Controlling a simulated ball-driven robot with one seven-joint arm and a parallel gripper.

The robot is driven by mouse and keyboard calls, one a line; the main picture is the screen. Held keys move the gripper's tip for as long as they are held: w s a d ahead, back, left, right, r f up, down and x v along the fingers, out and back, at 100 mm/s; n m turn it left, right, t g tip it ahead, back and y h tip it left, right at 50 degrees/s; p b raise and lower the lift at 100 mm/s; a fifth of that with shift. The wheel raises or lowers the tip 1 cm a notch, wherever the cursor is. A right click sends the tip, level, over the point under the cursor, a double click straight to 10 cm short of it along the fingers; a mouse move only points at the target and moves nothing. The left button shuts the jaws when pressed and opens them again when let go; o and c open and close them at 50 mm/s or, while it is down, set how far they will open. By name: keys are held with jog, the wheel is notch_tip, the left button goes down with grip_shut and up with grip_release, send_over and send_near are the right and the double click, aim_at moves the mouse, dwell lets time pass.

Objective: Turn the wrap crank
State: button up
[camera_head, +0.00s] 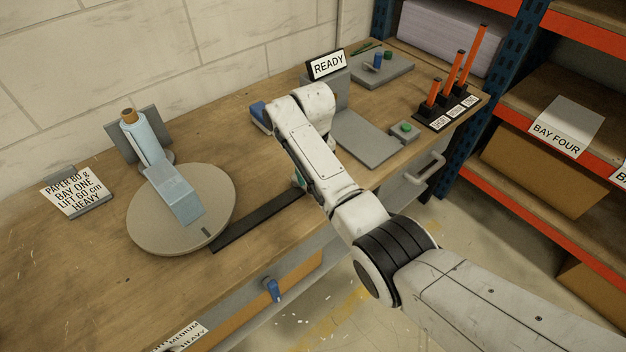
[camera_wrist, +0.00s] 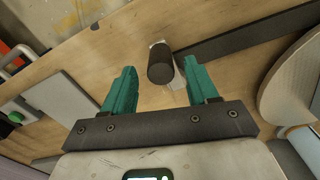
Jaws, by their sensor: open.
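In the wrist view a black cylindrical knob (camera_wrist: 160,63) with a pale grey piece beside it, which looks like the crank's handle, shows at the end of a dark bar (camera_wrist: 250,34). My gripper (camera_wrist: 159,66) is open, with its teal fingertips on either side of the knob in the picture. I cannot tell whether the knob is between the fingers in depth or beyond them; no contact shows. In the head view my arm hides the knob, and only a bit of a teal finger (camera_head: 298,180) shows. The dark bar (camera_head: 258,219) runs there to the round turntable (camera_head: 138,230).
A pale blue block (camera_head: 173,193) lies on the turntable before a film roll (camera_head: 145,138). A paper sign (camera_head: 75,193) stands left. A grey plate (camera_head: 366,138), a green button (camera_head: 405,127) and orange posts (camera_head: 453,70) are right. A blue handle (camera_head: 272,289) hangs below the bench edge.

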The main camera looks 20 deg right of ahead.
notch_tip(320, 180, up, 6)
jog(key=shift+r, duration=0.15)
dwell(0.5)
jog(key=s+d+f, duration=0.2)
jog(key=s+f, duration=0.5)
jog(key=s, duration=0.3)
jog(key=s+d+f, duration=0.1)
jog(key=s+f, duration=0.7)
jog(key=s, duration=0.3)
jog(key=s+d+r, duration=0.1)
jog(key=s+d, duration=0.1)
jog(key=s, duration=0.8)
jog(key=s+d+r+m+t, duration=0.1)
jog(key=s+d, duration=0.1)
jog(key=s, duration=0.9)
jog(key=shift+s+r+m, duration=0.2)
jog(key=shift+r+m, duration=0.05)
jog(key=shift+m, duration=0.05)
